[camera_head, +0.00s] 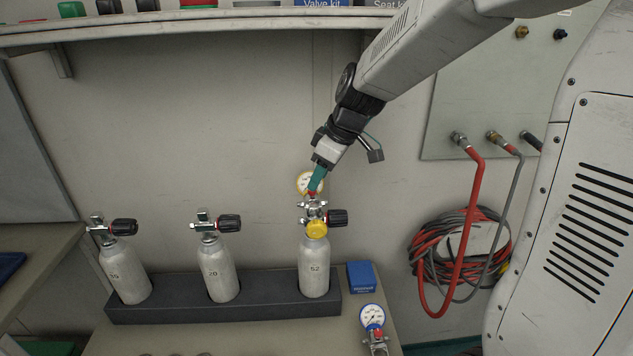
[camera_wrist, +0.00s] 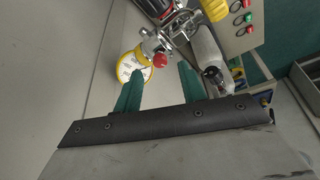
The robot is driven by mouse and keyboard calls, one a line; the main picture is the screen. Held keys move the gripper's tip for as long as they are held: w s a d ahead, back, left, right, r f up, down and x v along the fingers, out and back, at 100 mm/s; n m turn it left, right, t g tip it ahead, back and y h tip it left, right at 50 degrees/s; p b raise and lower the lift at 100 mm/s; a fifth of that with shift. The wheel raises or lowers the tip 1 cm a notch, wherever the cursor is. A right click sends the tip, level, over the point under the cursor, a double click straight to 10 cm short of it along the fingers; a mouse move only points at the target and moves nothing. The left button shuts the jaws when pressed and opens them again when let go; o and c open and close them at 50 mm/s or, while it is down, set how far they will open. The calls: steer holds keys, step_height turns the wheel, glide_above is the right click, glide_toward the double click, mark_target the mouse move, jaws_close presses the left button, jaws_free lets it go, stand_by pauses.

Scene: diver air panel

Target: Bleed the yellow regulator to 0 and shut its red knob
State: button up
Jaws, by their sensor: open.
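The yellow regulator, with a yellow-rimmed gauge (camera_head: 304,181) and a yellow cap (camera_head: 316,229), sits on the right-hand cylinder (camera_head: 315,267). Its red knob (camera_head: 312,194) shows just below my fingertips. In the wrist view, the red knob (camera_wrist: 159,61) lies just beyond the gap between my two green fingers, with the yellow gauge (camera_wrist: 134,66) beside it at left. My gripper (camera_wrist: 160,72) is open and empty; in the head view, my gripper (camera_head: 317,181) comes down from above, partly covering the gauge. The gauge reading is too small to tell.
Two other cylinders (camera_head: 125,270) (camera_head: 218,270) stand left in the dark rack (camera_head: 170,308). A blue box (camera_head: 361,276) and a blue-rimmed gauge (camera_head: 373,316) are at right. Coiled red and grey hoses (camera_head: 440,250) hang on the wall. A shelf (camera_head: 180,27) runs above.

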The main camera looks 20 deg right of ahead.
mark_target(312, 199)
steer(key=shift+x, duration=1.3)
jaws_close()
